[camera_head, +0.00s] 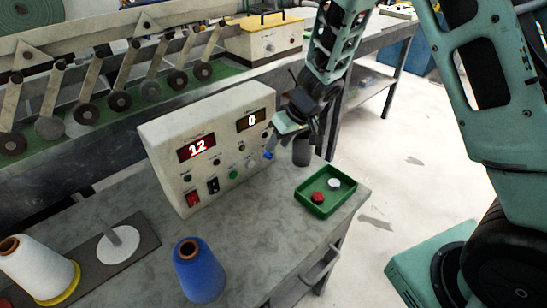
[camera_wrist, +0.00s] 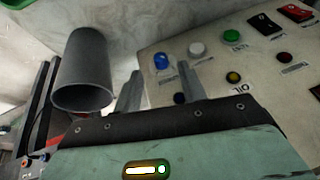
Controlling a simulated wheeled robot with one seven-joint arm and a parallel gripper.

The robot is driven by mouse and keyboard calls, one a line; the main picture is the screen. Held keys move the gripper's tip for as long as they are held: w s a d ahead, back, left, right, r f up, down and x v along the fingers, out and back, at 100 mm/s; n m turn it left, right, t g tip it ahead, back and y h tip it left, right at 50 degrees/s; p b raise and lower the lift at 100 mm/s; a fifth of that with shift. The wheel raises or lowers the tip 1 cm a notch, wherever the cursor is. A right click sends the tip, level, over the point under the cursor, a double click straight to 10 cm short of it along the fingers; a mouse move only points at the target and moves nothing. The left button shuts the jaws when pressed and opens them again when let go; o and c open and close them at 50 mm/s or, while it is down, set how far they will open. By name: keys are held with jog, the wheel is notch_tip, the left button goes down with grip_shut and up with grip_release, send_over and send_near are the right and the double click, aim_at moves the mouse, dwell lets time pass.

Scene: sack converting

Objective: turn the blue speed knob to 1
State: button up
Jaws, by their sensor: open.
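The blue speed knob (camera_wrist: 161,61) is on the sloped front of a cream control box (camera_head: 165,135). In the wrist view it shows between my two fingertips, a little beyond them. It also shows in the head view (camera_head: 268,155), at the right end of the panel, just below my gripper (camera_head: 281,139). My gripper (camera_wrist: 160,82) is open, with one finger on each side of the knob in the picture; I see no contact. The left red display (camera_head: 197,147) reads 12. The right display (camera_head: 251,120) seems to read 0. The knob's pointer mark is too small to read.
A grey cylinder (camera_head: 302,152) stands close beside my gripper, right of the box. A green tray (camera_head: 312,205) with a red and a white piece is in front. A blue cone (camera_head: 199,272) and a white yarn cone (camera_head: 35,268) stand at the table's front left.

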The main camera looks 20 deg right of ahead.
aim_at(269, 155)
jog(key=shift+b+x, duration=0.65)
jog(key=shift+x, duration=1.65)
jog(key=shift+r, duration=0.1)
grip_shut()
